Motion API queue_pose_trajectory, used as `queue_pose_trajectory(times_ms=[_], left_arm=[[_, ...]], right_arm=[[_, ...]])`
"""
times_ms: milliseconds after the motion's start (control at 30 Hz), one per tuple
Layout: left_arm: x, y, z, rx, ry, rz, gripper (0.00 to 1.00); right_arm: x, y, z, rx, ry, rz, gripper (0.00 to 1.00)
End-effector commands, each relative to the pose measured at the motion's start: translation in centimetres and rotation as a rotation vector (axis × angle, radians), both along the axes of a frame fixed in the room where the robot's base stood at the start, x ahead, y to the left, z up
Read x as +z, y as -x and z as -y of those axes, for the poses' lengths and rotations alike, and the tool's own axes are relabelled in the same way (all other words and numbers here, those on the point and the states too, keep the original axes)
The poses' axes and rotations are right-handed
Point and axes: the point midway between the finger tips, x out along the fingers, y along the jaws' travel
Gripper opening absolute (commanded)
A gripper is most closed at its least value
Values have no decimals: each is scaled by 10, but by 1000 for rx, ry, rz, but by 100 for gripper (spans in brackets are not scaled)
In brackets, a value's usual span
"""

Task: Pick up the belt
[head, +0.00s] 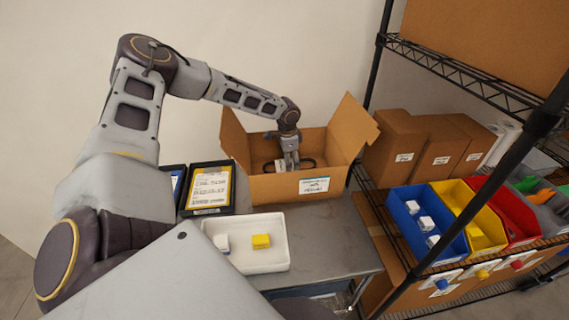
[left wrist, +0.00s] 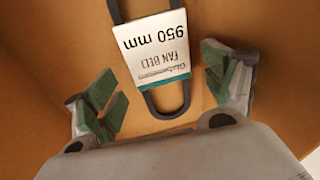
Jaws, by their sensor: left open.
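The belt (left wrist: 167,107) is a dark loop with a white and teal label card (left wrist: 155,52) reading "FAN BELT 950 mm". It lies inside the open cardboard box (head: 262,187), and in the head view parts of the belt (head: 307,163) show beside my gripper. My left gripper (head: 290,166) reaches down into the box. In the left wrist view my left gripper (left wrist: 161,92) is open, its green-padded fingers on either side of the card and the belt's near end, touching neither as far as I can see. My right gripper is not in view.
A white tray (head: 262,267) with a white and a yellow block stands on the grey table (head: 325,240) in front of the box. Black-framed yellow cards (head: 210,186) lie left of it. A wire shelf with blue (head: 405,215), yellow and red bins stands at right. The box flaps stand up.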

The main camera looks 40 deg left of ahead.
Motion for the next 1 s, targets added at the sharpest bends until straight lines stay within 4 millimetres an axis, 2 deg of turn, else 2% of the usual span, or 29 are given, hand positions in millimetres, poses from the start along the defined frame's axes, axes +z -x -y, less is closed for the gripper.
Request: queue_pose_trajectory(times_ms=[400, 1000], left_arm=[[-26, -4, -1, 0, 0, 0, 83], [-29, -4, -2, 0, 0, 2, 82]], right_arm=[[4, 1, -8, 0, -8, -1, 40], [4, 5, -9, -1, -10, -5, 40]])
